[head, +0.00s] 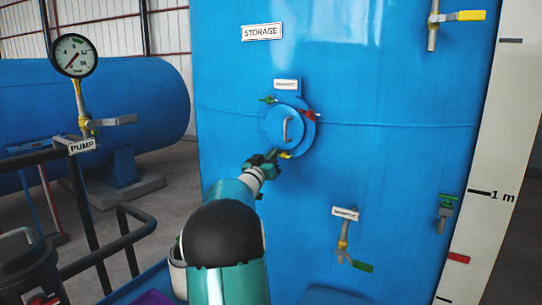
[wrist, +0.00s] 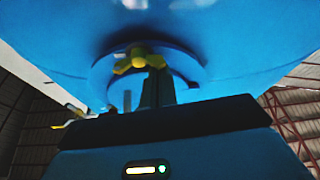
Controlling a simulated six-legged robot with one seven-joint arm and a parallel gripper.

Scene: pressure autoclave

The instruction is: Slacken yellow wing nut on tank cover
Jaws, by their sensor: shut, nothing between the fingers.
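The yellow wing nut (head: 286,155) sits at the lower edge of the round blue tank cover (head: 273,126), which has a pale handle. In the wrist view the yellow wing nut (wrist: 137,60) is at the upper middle, with its wings spread sideways. My gripper (head: 273,154) is beside the nut, on its left in the head view. In the wrist view my gripper's dark fingers (wrist: 157,72) are shut and empty. Their tips appear just below and right of the nut's hub; I cannot tell whether they touch it.
A green wing nut (head: 268,99) and a red wing nut (head: 309,113) sit on the cover's upper rim. The tank (head: 380,160) carries a green-handled valve (head: 350,257) below and a yellow-handled valve (head: 455,16) at upper right. A gauge (head: 74,55) and dark railing stand left.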

